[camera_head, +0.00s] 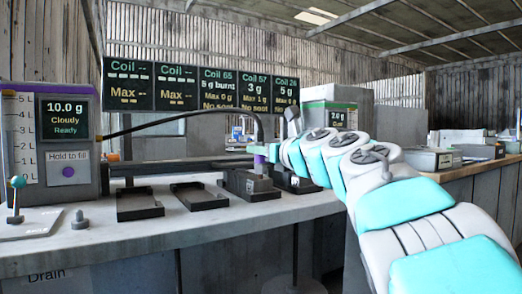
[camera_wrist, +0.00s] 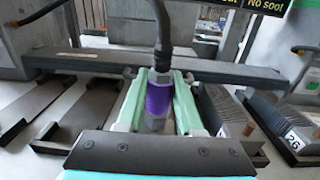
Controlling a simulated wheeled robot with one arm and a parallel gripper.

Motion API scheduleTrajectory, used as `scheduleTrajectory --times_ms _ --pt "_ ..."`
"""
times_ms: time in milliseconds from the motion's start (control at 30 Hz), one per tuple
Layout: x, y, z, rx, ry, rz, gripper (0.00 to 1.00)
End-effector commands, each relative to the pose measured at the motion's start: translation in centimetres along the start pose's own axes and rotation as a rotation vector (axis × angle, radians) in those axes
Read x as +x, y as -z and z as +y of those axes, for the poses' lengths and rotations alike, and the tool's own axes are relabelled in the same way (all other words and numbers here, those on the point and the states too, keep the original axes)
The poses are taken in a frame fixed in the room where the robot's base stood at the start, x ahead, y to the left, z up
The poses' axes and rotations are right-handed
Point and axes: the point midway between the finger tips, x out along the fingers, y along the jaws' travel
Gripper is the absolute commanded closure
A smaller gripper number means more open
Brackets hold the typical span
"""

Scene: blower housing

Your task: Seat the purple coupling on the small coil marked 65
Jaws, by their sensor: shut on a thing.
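The purple coupling (camera_wrist: 158,97) is between the pale green fingers of my gripper (camera_wrist: 157,108), on the end of a black hose. It looks upright, with pale metal parts above and below the purple band. In the head view the purple coupling (camera_head: 259,159) shows small at my gripper's tip, directly over a dark block-shaped coil (camera_head: 250,186) in the third place from the left. I cannot read that coil's number, but the third screen says Coil 65. In the wrist view my gripper hides what is under the coupling, so contact is unclear.
A coil marked 26 (camera_wrist: 292,141) stands at the right in the wrist view, with another coil (camera_wrist: 226,112) close beside my gripper. Two empty black trays (camera_head: 138,204) (camera_head: 200,196) lie to the left. A dispenser (camera_head: 68,150) reads 10.0 g, Cloudy, Ready.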

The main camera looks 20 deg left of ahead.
Motion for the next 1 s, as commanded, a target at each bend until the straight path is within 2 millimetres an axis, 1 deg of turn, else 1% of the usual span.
scheduleTrajectory --times_ms 500,533,800,833,1000 --pt "0.0 1.2 0.0 0.000 0.000 -0.001 1.00" --pt "0.0 1.1 0.0 0.000 0.000 -0.001 0.62" --pt "0.0 1.1 0.0 0.000 0.000 0.000 0.31" --pt "0.0 1.1 0.0 0.000 0.000 0.000 0.30" --pt "0.0 1.1 0.0 0.000 0.000 0.000 0.30"
